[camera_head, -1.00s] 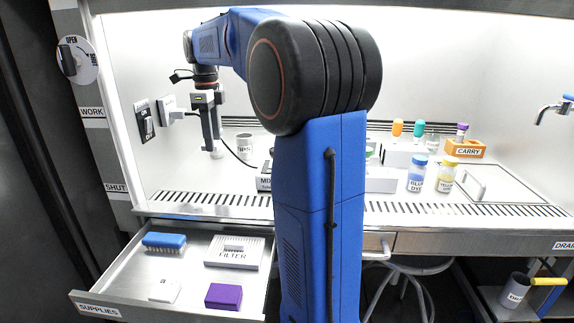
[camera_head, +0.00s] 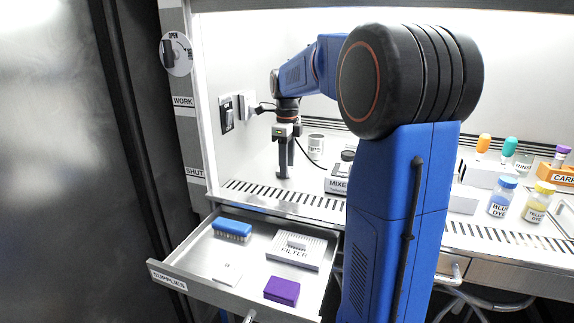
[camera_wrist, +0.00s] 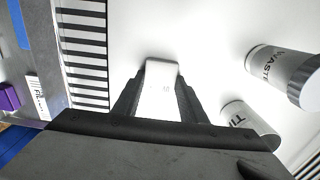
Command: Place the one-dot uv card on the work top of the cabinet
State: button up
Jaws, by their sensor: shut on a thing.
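My gripper (camera_head: 284,172) hangs over the left part of the cabinet's work top (camera_head: 262,180), behind the slotted strip. In the wrist view my gripper (camera_wrist: 158,95) is shut on a small white card (camera_wrist: 160,72), with a fingertip on each side. Another white card (camera_head: 227,273) with a small mark lies in the open supplies drawer (camera_head: 203,262).
The drawer also holds a blue rack (camera_head: 232,230), a filter box (camera_head: 295,250) and a purple box (camera_head: 282,290). A waste container (camera_wrist: 285,75) shows in the wrist view.

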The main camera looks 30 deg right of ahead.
jog(key=o, duration=1)
jog(key=shift+f, duration=0.1)
notch_tip(320, 180, up, 8)
jog(key=shift+f, duration=0.1)
dwell(0.4)
